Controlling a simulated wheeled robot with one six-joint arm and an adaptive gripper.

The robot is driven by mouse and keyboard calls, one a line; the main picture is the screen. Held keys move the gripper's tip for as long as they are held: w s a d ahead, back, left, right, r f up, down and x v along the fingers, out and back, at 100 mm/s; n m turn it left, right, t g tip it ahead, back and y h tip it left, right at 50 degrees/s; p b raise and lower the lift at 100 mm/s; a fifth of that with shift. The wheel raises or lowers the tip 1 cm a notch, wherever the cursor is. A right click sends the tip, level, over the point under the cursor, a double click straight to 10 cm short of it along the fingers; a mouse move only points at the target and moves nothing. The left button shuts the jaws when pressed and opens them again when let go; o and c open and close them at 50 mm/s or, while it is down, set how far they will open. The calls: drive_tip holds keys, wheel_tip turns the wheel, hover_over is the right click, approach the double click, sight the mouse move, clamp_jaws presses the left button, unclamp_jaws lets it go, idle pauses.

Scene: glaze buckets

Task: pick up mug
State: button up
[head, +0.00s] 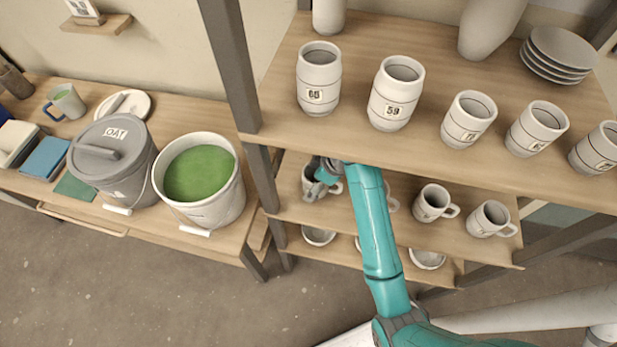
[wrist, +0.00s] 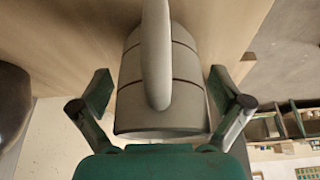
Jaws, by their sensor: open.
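Several white mugs with dark bands stand on the middle shelf. The leftmost mug (head: 308,184) is partly hidden behind my gripper (head: 326,175) in the head view. In the wrist view, this mug (wrist: 190,85) fills the middle with its handle (wrist: 156,55) towards the camera. My gripper (wrist: 160,103) is open, with one finger on each side of the mug and a visible gap on both sides. Two more mugs, a middle one (head: 433,203) and a right one (head: 490,219), stand further right. Another mug is mostly hidden behind my arm.
The upper shelf (head: 440,150) carries numbered cups (head: 395,93) close above my arm. Bowls (head: 318,236) sit on the shelf below. A dark upright post (head: 262,178) stands just left of the mug. A green glaze bucket (head: 205,185) and a lidded grey bucket (head: 110,160) stand on the left table.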

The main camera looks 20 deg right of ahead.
drive_tip(key=shift+c, duration=0.2)
drive_tip(key=c, duration=1.2)
drive_tip(key=shift+s, duration=0.1)
drive_tip(key=shift+r, duration=0.45)
drive_tip(key=c, duration=0.4)
drive_tip(key=shift+r, duration=0.3)
drive_tip(key=shift+c, duration=0.8)
drive_tip(key=s+a, duration=1)
drive_tip(key=s, duration=0.4)
drive_tip(key=shift+s+a, duration=0.2)
drive_tip(key=shift+a, duration=0.05)
